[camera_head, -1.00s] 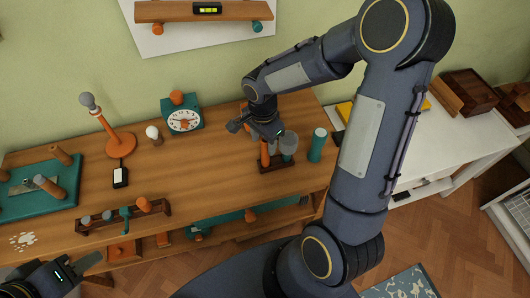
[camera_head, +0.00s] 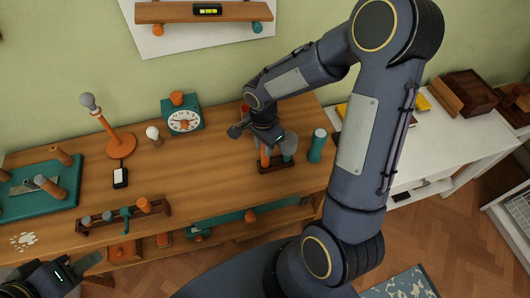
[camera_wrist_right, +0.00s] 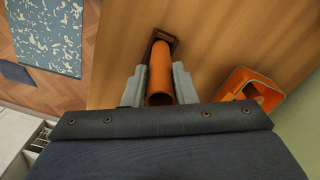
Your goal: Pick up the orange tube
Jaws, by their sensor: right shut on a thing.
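The orange tube (camera_wrist_right: 160,85) stands between the two fingers of my right gripper (camera_wrist_right: 159,88) in the right wrist view, with its open end toward the camera. The fingers are shut on it. In the head view the orange tube (camera_head: 265,157) shows just below my right gripper (camera_head: 262,138), at a small dark wooden holder (camera_head: 277,165). I cannot tell whether its lower end is clear of the holder. My left gripper (camera_head: 88,264) is at the lower left, off the table's front edge. Its fingertips are too small to judge.
A teal cylinder (camera_head: 317,146) and a grey-topped piece (camera_head: 288,146) stand beside the holder. An orange container (camera_wrist_right: 250,88) is to the right in the wrist view.

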